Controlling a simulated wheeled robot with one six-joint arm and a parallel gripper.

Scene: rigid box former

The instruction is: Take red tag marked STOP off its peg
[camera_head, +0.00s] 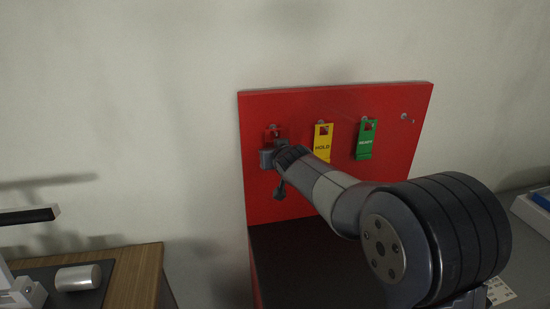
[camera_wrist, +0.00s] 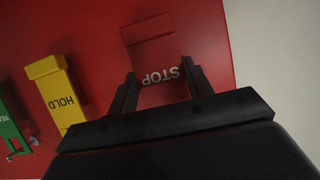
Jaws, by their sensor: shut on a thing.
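The red tag marked STOP (camera_wrist: 153,50) is between the two fingers of my gripper (camera_wrist: 160,90) in the wrist view, its lettering upside down there. My gripper is shut on its sides. In the head view, the top of the red tag (camera_head: 272,132) shows at the left of the red board (camera_head: 345,103), just above my gripper (camera_head: 270,156); my gripper and wrist cover its lower part. I cannot tell whether the tag is still on its peg.
A yellow HOLD tag (camera_head: 322,143) and a green tag (camera_head: 366,139) hang to the right of the red one. A bare peg (camera_head: 404,116) is at the board's upper right. A wooden table (camera_head: 148,272) with a metal cylinder (camera_head: 78,277) stands at lower left.

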